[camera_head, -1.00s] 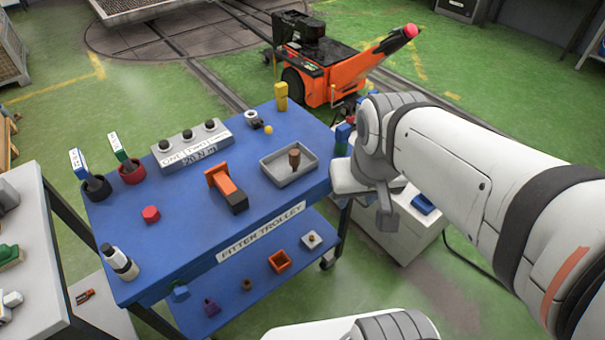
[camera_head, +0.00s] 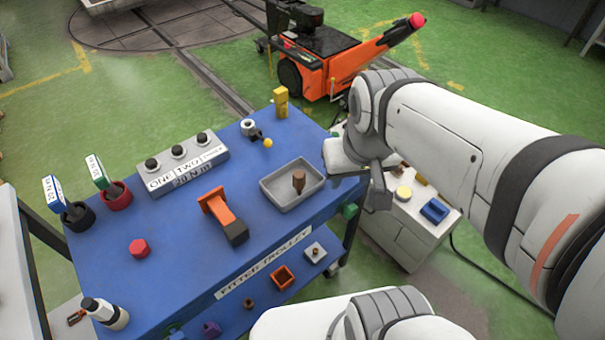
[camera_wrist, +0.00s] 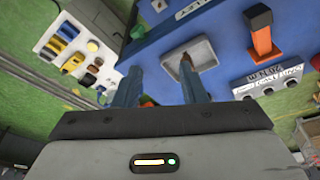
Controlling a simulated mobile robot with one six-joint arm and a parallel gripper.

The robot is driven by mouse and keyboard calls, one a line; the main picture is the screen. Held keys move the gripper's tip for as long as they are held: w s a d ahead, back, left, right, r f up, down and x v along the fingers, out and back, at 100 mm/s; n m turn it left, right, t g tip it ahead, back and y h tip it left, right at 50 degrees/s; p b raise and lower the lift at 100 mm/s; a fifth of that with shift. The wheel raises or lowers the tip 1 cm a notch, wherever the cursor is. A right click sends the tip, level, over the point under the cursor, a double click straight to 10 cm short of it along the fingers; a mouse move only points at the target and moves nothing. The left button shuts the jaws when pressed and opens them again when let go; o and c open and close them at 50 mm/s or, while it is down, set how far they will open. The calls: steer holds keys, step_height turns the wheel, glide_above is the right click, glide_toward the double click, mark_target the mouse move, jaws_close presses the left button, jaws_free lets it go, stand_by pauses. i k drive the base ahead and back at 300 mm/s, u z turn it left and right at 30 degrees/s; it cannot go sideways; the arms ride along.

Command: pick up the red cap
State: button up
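The red cap (camera_head: 139,248) is a small red hexagonal piece on the left part of the blue trolley top (camera_head: 180,275), with bare blue surface around it. My gripper (camera_head: 372,185) is at the right end of the trolley, beyond the grey tray and well away from the cap. In the wrist view my gripper (camera_wrist: 158,75) has its two fingers wide apart with nothing between them. I cannot make out the cap in the wrist view.
An orange-and-black block (camera_head: 222,215) and a grey tray (camera_head: 270,196) holding a brown peg stand between cap and gripper. A white cabinet (camera_head: 410,235) is at right.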

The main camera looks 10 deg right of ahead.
mark_target(139, 248)
steer(key=u, duration=1.6)
steer(key=k, duration=0.6)
steer(key=u, duration=0.35)
steer(key=i, duration=1.1)
steer(key=z, duration=0.4)
